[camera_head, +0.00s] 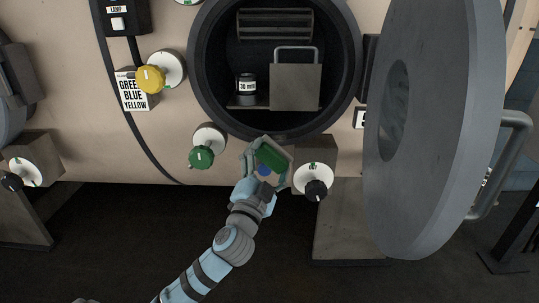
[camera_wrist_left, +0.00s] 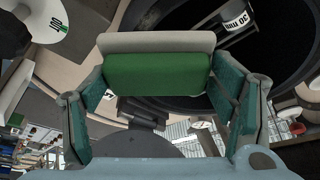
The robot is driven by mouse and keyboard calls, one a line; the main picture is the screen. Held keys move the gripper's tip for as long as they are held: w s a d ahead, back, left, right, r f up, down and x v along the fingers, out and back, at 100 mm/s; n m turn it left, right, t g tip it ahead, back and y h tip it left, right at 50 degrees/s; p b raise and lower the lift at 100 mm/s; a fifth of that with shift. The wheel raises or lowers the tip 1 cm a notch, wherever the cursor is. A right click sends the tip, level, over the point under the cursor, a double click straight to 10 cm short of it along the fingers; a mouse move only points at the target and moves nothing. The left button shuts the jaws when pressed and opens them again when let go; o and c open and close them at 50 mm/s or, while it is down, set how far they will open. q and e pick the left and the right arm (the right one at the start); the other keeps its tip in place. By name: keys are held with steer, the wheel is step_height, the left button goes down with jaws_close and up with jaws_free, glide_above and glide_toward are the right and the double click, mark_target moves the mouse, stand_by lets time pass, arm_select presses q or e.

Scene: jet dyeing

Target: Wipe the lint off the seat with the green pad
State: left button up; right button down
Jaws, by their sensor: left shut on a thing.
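The green pad (camera_head: 272,158) is in my left gripper (camera_head: 266,163), just below the lower rim of the round opening. In the left wrist view the green pad (camera_wrist_left: 155,74) has a pale grey strip along one edge and lies between the two fingers of my left gripper (camera_wrist_left: 158,95). The seat, the dark ring (camera_head: 197,85) around the opening, is in full view apart from small parts near the gripper and door. I cannot make out lint on it. Whether the pad touches the ring is unclear. My right gripper is not in view.
The thick round door (camera_head: 430,130) stands open at the right, with a bar handle (camera_head: 515,160). A green knob (camera_head: 201,157) and a black knob (camera_head: 316,190) flank my gripper. Inside the opening are a metal box (camera_head: 295,88) and a dark jar (camera_head: 246,88).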

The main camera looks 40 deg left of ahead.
mark_target(288, 135)
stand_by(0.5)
arm_select(q)
steer(key=shift+w+a+f+b, duration=0.1)
steer(key=shift+w+a+b, duration=0.2)
steer(key=shift+w+a, duration=0.55)
steer(key=shift+w+a+b, duration=0.3)
steer(key=shift+w+a, duration=0.3)
steer(key=shift+w, duration=0.4)
steer(key=shift+w+a+f+b, duration=0.1)
steer(key=shift+w+a+b, duration=0.2)
steer(key=shift+w+a, duration=0.55)
steer(key=shift+w+d, duration=0.1)
steer(key=shift+d, duration=0.05)
steer(key=shift+w+a, duration=0.65)
steer(key=shift+w, duration=0.2)
steer(key=w+d, duration=0.2)
steer(key=shift+d+r, duration=0.1)
steer(key=shift+d, duration=0.25)
steer(key=shift+w+d, duration=0.1)
steer(key=shift+d, duration=0.2)
steer(key=shift+w, duration=0.1)
